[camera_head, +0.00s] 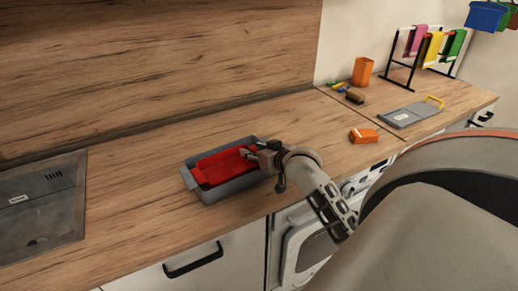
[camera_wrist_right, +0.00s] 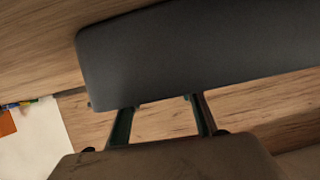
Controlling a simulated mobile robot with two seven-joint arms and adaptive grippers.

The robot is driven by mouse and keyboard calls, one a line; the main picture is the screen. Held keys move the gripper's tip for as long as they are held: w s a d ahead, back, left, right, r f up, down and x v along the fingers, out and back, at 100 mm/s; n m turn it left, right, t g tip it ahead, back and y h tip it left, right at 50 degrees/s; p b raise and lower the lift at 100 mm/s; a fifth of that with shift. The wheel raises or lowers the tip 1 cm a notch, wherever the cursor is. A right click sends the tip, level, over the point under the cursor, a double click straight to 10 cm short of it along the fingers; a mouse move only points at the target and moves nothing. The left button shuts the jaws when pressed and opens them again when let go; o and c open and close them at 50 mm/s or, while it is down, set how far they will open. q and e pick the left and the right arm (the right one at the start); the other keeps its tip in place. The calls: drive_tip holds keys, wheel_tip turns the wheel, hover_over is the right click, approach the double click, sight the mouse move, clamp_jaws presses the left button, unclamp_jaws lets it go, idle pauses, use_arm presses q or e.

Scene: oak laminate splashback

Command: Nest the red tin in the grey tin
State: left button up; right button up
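The grey tin (camera_head: 222,190) sits on the wooden counter in the middle of the head view. The red tin (camera_head: 225,165) lies within its outline and looks slightly skewed; I cannot tell whether it sits flat on the bottom. My right gripper (camera_head: 257,153) is at the right end of the tins, close to the red tin's edge. In the right wrist view its two fingers (camera_wrist_right: 162,117) are apart, with bare wood between them. A dark grey surface (camera_wrist_right: 200,55), probably the grey tin's wall, fills the space beyond the fingertips. My left gripper is out of view.
A sink (camera_head: 42,205) is set in the counter at left. To the right are an orange block (camera_head: 363,135), a grey board with a yellow handle (camera_head: 408,114), an orange cup (camera_head: 362,71) and a towel rack (camera_head: 412,75). The wooden splashback (camera_head: 150,70) stands behind the tins.

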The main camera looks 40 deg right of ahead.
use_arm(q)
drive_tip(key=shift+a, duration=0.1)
use_arm(e)
drive_tip(key=v, duration=1.1)
drive_tip(key=shift+s, duration=0.35)
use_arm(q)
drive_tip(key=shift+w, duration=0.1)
use_arm(e)
drive_tip(key=shift+a+r, duration=0.1)
drive_tip(key=shift+r, duration=0.05)
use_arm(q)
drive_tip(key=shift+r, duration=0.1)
